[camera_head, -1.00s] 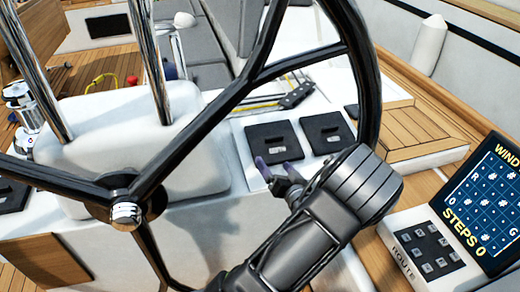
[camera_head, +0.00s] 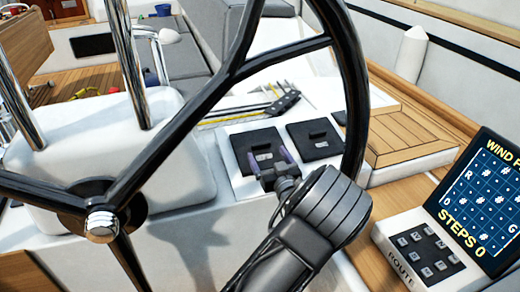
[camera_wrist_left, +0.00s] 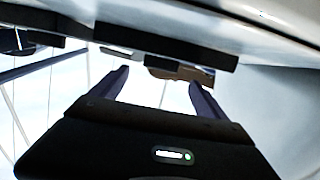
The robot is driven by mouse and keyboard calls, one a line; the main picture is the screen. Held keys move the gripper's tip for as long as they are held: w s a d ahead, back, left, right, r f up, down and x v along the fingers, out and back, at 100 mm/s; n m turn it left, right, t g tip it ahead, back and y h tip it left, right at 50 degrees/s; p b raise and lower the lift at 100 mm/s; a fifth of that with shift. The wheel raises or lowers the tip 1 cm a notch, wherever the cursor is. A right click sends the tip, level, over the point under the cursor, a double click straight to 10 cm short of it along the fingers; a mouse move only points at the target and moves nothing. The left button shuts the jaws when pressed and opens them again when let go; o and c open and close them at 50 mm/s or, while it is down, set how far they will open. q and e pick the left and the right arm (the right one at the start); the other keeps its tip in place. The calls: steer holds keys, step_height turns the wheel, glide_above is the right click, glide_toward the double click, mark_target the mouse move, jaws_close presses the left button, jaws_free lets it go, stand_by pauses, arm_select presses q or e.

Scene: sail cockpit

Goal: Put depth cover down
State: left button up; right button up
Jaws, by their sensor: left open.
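Two black square covers with small labels sit side by side on a white panel (camera_head: 238,172) behind the steering wheel. These are the left cover (camera_head: 258,143) and the right cover (camera_head: 317,134); I cannot tell from the labels which is the depth cover. My left gripper (camera_head: 272,166) is open, its purple-grey fingers in front of the left cover's lower right part, hiding some of it. Whether they touch is unclear. In the left wrist view the open fingers (camera_wrist_left: 160,92) show nothing held between them, with a dark slab edge (camera_wrist_left: 165,44) just beyond. My right gripper is out of view.
The black steering wheel (camera_head: 185,118) with its chrome hub (camera_head: 103,226) stands close in front, its rim passing right of the covers. A display (camera_head: 483,205) and a ROUTE keypad (camera_head: 425,250) are at the right. Drawing tools (camera_head: 283,102) lie behind the covers.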

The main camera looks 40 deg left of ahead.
mark_target(261, 144)
arm_select(q)
steer(key=shift+x, duration=2.65)
steer(key=shift+c, duration=0.5)
steer(key=c, duration=1.6)
steer(key=shift+o, duration=0.2)
step_height(261, 144, up, 18)
steer(key=p, duration=0.2)
steer(key=shift+p, duration=0.35)
